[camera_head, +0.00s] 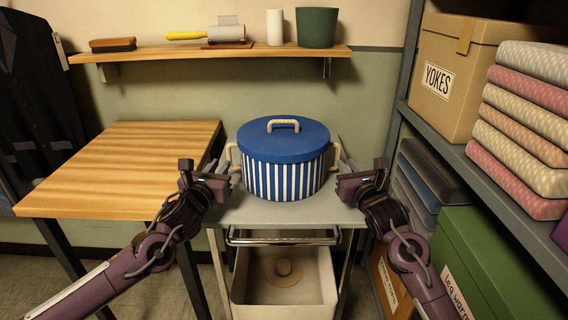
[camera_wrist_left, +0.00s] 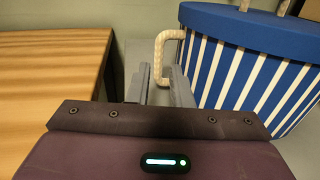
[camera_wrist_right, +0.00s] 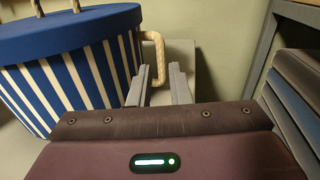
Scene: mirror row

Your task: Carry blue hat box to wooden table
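The blue hat box (camera_head: 284,178) has a blue lid, blue and white striped sides, a rope handle on top and a rope handle on each side. It stands upright on a grey cart top (camera_head: 258,212). My left gripper (camera_head: 232,166) is beside its left side handle (camera_wrist_left: 163,58); the fingers are apart with a gap between them. My right gripper (camera_head: 342,166) is beside its right side handle (camera_wrist_right: 154,58), its fingers also apart. Neither gripper visibly holds a handle. The wooden table (camera_head: 120,165) is left of the cart, its top bare.
A metal rack on the right holds a YOKES box (camera_head: 447,84), folded fabrics (camera_head: 520,130) and a green box (camera_head: 475,260) close to my right arm. A wall shelf (camera_head: 220,54) with several items hangs behind. A lower cart bin (camera_head: 284,300) holds a hat.

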